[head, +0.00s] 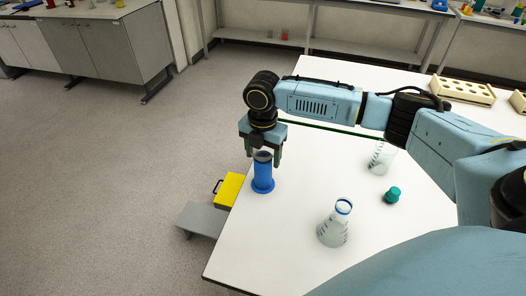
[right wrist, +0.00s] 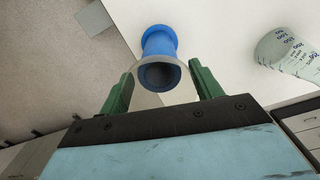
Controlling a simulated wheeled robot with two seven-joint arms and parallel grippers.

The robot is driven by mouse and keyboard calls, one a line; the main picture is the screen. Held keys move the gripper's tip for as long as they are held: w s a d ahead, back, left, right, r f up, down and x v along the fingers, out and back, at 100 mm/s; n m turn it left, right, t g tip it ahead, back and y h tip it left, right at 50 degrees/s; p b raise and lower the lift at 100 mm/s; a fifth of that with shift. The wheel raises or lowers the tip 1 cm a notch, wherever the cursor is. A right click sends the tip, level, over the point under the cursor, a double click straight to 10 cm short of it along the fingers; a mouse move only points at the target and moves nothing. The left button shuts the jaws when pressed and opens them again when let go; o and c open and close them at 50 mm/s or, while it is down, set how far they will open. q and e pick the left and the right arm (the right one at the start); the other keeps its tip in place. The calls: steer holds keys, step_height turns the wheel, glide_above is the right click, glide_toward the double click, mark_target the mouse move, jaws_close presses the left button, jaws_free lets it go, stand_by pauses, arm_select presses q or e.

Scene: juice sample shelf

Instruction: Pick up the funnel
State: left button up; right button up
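The funnel (head: 262,156) looks like a grey, wide-mouthed piece sitting upright in the top of a blue stand (head: 262,181) near the left edge of the white table. In the right wrist view its round grey rim (right wrist: 160,74) faces me, with the blue stand (right wrist: 159,40) beyond it. My right gripper (head: 263,153) is pointed down over it, with green fingers apart on either side of the rim. My left gripper is not in view.
A conical flask (head: 333,230) stands in front, right of the stand. A yellow box (head: 229,190) sits by the left table edge. Wooden racks (head: 463,89) are at the back right.

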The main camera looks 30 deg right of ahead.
steer(key=c, duration=0.5)
steer(key=shift+r, duration=0.15)
step_height(320, 180, up, 10)
steer(key=shift+f, duration=0.1)
